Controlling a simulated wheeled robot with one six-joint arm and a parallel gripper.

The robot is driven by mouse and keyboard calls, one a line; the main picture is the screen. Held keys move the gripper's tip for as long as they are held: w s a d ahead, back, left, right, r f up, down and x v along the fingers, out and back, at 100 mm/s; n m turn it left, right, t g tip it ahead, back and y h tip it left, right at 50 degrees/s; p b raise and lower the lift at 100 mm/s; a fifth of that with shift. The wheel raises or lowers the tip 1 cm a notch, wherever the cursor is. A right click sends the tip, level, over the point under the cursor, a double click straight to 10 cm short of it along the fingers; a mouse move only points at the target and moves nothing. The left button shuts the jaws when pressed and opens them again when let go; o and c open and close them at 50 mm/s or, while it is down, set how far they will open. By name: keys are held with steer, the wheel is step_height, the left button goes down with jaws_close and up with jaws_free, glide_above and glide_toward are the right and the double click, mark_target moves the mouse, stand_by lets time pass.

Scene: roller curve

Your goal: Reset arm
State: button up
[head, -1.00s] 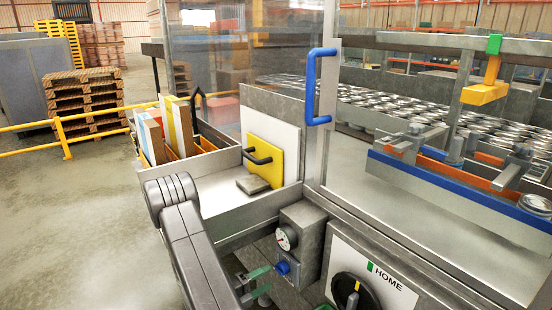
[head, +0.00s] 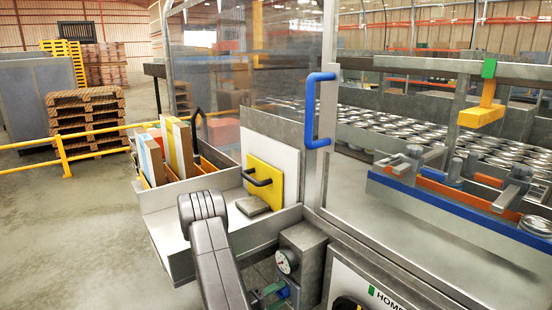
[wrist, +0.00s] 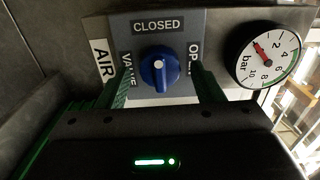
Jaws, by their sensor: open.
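My gripper (wrist: 163,82) is open in the wrist view. Its two green-lit fingers stand on either side of a blue valve knob (wrist: 160,72), with a gap to each side; I cannot tell whether they touch it. The knob's white mark points up at the CLOSED label, and an OPEN label shows at its right, partly behind a finger. In the head view my gripper (head: 272,298) is small at the lower edge, by the grey valve box, partly hidden by my arm.
A pressure gauge (wrist: 268,52) is beside the knob, and also shows in the head view (head: 286,261). A HOME panel (head: 392,300) is cut off below.

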steer(key=b+v, duration=0.1)
steer(key=v, duration=1.3)
steer(key=p+x, duration=0.1)
steer(key=x, duration=1.2)
steer(key=shift+w+d, duration=0.15)
steer(key=shift+d, duration=0.1)
steer(key=m+b, duration=0.5)
steer(key=m, duration=0.1)
steer(key=m+b, duration=0.6)
steer(key=m, duration=0.1)
steer(key=shift+w+d+f+m, duration=0.1)
steer(key=shift+w+f+m, duration=0.1)
steer(key=shift+w+m, duration=0.1)
steer(key=shift+s+r, duration=0.1)
steer(key=shift+s, duration=0.05)
